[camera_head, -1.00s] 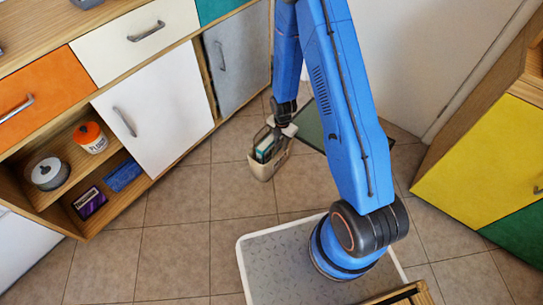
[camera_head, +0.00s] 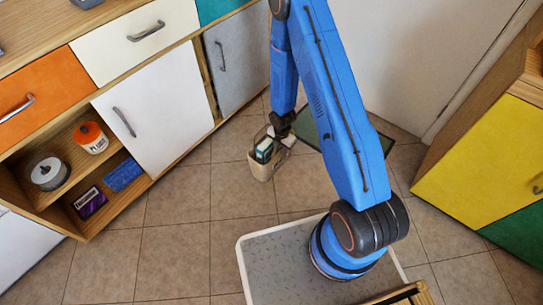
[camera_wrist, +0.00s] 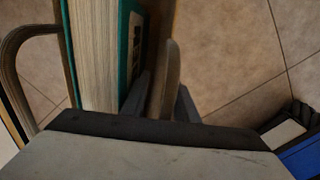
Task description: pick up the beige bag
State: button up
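The beige bag (camera_head: 261,171) stands upright on the tiled floor, left of my base, with books in its open top. My gripper (camera_head: 285,136) points down at the right side of the bag's top. In the wrist view, my gripper's two dark fingers (camera_wrist: 167,92) lie on either side of a thin tan strip of the bag (camera_wrist: 170,70), probably a handle. They are very close to it, but whether they press on it is unclear. A teal-covered book (camera_wrist: 128,50) is just left of the fingers. Another bag handle arches at the far left of that view.
A dark green mat or panel (camera_head: 318,128) lies on the floor behind the bag. Cabinets with a white door (camera_head: 155,95) and open shelves stand at left; a yellow cabinet (camera_head: 475,165) is at right. The floor in front of the bag is clear.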

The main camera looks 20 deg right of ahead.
jog(key=shift+f, duration=0.1)
jog(key=shift+c, duration=0.4)
grip_shut()
dwell(1.1)
